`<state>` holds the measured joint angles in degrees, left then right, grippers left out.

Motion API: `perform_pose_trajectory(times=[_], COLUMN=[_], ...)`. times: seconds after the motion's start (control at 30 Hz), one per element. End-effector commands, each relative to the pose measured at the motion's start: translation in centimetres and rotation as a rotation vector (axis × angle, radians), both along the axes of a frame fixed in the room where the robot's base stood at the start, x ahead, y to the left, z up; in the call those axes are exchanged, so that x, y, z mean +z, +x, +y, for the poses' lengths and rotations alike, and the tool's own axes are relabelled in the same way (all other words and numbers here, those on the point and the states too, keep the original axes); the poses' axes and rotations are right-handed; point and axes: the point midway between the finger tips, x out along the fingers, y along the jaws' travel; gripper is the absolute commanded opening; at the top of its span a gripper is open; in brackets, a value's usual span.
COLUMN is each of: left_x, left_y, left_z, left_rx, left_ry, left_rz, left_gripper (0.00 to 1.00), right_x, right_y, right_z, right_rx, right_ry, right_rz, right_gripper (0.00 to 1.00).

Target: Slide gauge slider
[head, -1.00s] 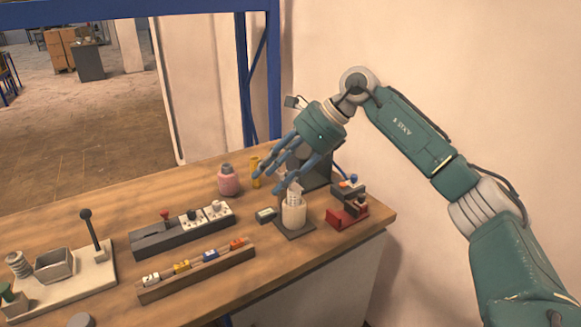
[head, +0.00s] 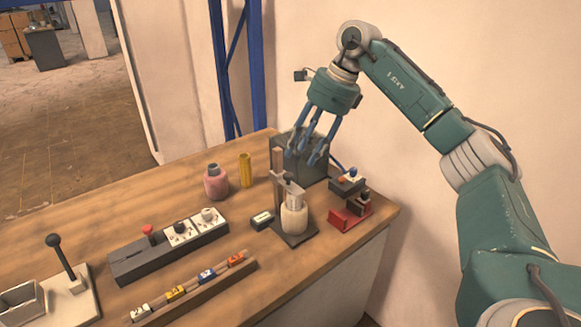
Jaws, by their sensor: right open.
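A gauge stands near the right end of the wooden table. It has a dark base plate (head: 301,241), an upright brown post (head: 278,163) and a dark slider arm (head: 289,181) partway down the post. A white cylinder (head: 294,219) stands on the base below the arm. My right gripper (head: 312,153), with blue fingers pointing down, is open and empty. In the picture it sits just above and right of the slider, in front of a dark grey box. I see no contact, but the depth gap is hard to judge. My left gripper is not in view.
The dark grey box (head: 313,172) stands behind the gauge. A red-based fixture (head: 349,217) is close on its right, and a small dark block (head: 262,220) on its left. A pink bottle (head: 215,183), yellow cylinder (head: 246,170) and control panel (head: 170,250) stand further left.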

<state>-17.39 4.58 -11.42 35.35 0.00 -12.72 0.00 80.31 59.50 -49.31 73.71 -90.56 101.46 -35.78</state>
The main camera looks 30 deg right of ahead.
Motion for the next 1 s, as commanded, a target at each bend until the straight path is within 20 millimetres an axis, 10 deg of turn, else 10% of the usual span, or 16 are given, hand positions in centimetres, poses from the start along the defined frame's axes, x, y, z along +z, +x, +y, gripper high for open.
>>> perform_pose_trajectory(times=[0.17, 0.4, 0.77, 1.0], left_x=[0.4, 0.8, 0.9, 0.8], left_y=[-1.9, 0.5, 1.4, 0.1], left_z=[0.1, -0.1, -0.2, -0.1], left_rx=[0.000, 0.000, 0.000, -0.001], left_ry=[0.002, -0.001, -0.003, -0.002], left_rz=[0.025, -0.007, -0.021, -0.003], left_gripper=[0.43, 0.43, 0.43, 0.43], right_x=[-3.3, -6.0, -6.5, -6.4], right_y=[0.8, 1.6, 1.8, 1.8], right_z=[1.1, 1.9, 2.1, 2.1], right_rx=[0.002, 0.002, 0.002, 0.002], right_ry=[0.000, -0.001, 0.000, 0.000], right_rz=[0.004, 0.002, -0.001, -0.001], right_gripper=[0.40, 0.40, 0.40, 0.00])
